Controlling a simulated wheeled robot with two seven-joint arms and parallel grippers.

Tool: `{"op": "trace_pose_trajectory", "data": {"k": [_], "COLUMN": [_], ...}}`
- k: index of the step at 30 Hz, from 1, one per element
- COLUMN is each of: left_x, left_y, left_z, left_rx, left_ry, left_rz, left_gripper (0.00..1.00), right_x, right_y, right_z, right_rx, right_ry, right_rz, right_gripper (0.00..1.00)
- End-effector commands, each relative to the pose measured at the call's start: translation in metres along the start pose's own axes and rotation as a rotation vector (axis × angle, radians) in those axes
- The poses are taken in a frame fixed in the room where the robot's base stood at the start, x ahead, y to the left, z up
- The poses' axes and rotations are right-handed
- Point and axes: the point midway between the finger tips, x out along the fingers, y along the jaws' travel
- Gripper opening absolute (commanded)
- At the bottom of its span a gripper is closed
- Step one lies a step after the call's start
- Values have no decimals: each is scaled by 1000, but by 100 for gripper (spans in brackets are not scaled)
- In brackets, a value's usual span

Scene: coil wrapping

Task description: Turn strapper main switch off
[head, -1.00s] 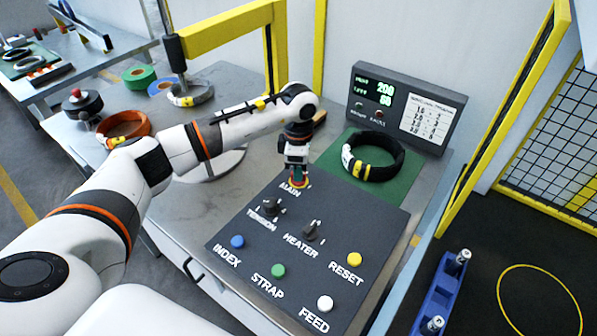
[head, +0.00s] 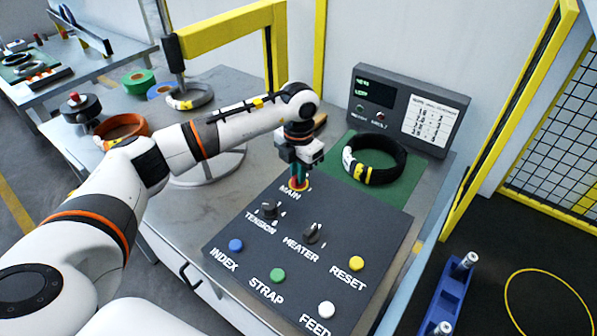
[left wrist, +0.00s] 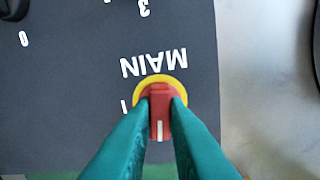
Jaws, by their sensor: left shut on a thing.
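The main switch is a red knob (left wrist: 159,112) on a yellow round plate (left wrist: 146,86), beside the word MAIN on the dark control panel (head: 235,222). My left gripper (head: 300,184) is over it in the head view. In the left wrist view its two teal fingers (left wrist: 160,108) are shut on the red knob, one on each side. The knob's white mark points toward the bottom of that view. In the head view the fingers mostly hide the knob. The display box (head: 385,78) has blank number places, with only its small green labels lit. My right gripper is not in view.
The panel also carries the tension knob (head: 269,208), the heater knob (head: 313,232) and blue, green, yellow and white buttons. A black wrapped coil (head: 385,170) lies on a green mat behind it. A yellow frame (head: 230,32) stands at the back.

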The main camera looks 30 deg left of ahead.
Motion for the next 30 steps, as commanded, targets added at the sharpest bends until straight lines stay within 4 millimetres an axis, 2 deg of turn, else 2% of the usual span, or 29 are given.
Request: {"op": "trace_pose_trajectory", "data": {"k": [12, 27, 28, 30], "left_x": [-2, -2, -2, -2], "left_y": [-1, -1, -1, -1], "left_z": [-1, -1, -1, -1], "left_rx": [-163, -180, -180, -180], "left_ry": [3, 4, 4, 4], "left_rz": [-1, -1, -1, -1], "left_gripper": [0, 0, 17, 28], "right_x": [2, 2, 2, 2], "right_y": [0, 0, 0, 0], "right_z": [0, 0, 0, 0], "right_rx": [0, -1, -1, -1], "right_ry": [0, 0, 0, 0], "right_rz": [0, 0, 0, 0], "right_gripper": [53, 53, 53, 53]}}
